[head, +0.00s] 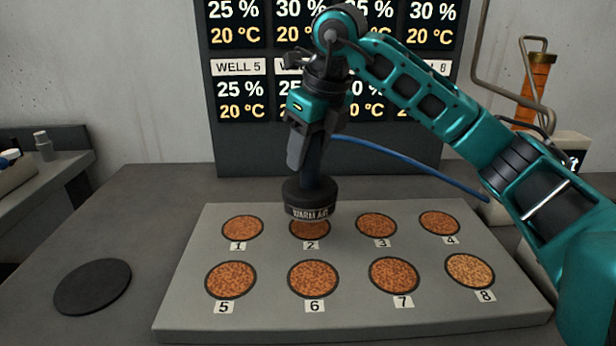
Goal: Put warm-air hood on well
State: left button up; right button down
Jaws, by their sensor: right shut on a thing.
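The warm-air hood (311,198) is a dark round bell with a "WARM AIR" label and a blue hose trailing to the right. My right gripper (313,160) is shut on the hood's neck and holds it upright over well 2 (310,229). The hood's rim hides the far part of well 2; I cannot tell whether it touches the plate. The grey well plate (365,312) has numbered wells, filled with orange-brown grains: 1 to 4 in the back row, 5 to 8 in front. Well 8 (470,271) looks paler. My left gripper is not in view.
A display board (240,150) behind shows percentages and 20 °C per well, partly hidden by my arm. A black round pad (93,286) lies empty left of the plate. The blue hose (410,165) runs to a unit at right, beside an orange column (536,85).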

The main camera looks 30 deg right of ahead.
aim_at(309, 170)
jog(key=shift+f+b, duration=0.45)
jog(key=shift+f, duration=1.6)
jog(key=shift+f, duration=0.1)
jog(key=c, duration=0.6)
grip_release()
jog(key=shift+f, duration=0.1)
jog(key=shift+r, duration=0.4)
jog(key=p+v, duration=0.2)
jog(key=v, duration=0.9)
jog(key=shift+s+r, duration=0.2)
jog(key=shift+r, duration=0.05)
